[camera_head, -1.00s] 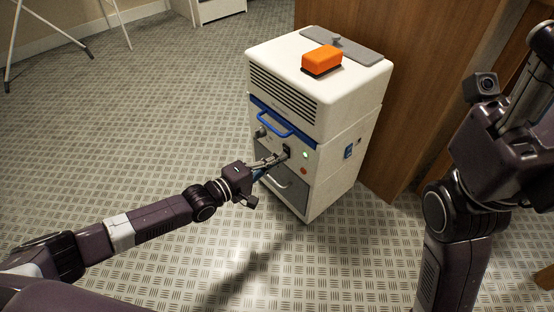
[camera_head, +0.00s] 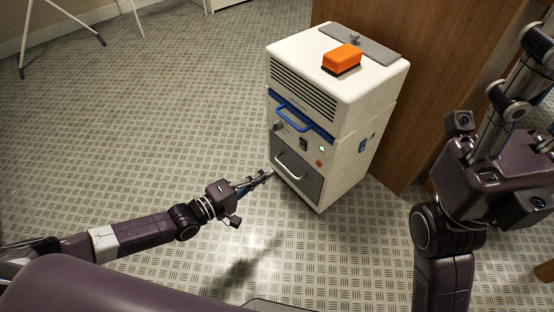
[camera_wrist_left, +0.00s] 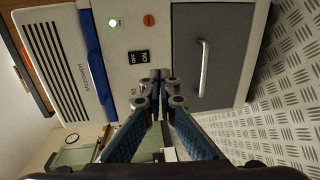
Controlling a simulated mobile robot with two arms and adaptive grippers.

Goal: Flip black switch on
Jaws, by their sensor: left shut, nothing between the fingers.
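The black switch (camera_head: 303,144) sits on the front panel of a white cabinet (camera_head: 340,95), between a dark knob and a green light. In the left wrist view the switch (camera_wrist_left: 138,57) shows as a small black plate with white lettering; its rocker position is unclear. My left gripper (camera_head: 268,174) is shut and empty, in front of the cabinet, to the left of and lower than the switch in the head view. In the left wrist view its fingertips (camera_wrist_left: 160,76) appear close by the switch plate, apart from it.
The green light (camera_head: 322,149) glows above a red button (camera_head: 319,163). A blue handle (camera_head: 291,117) and a grey drawer with a metal handle (camera_head: 290,167) flank the panel. An orange block (camera_head: 342,57) lies on top.

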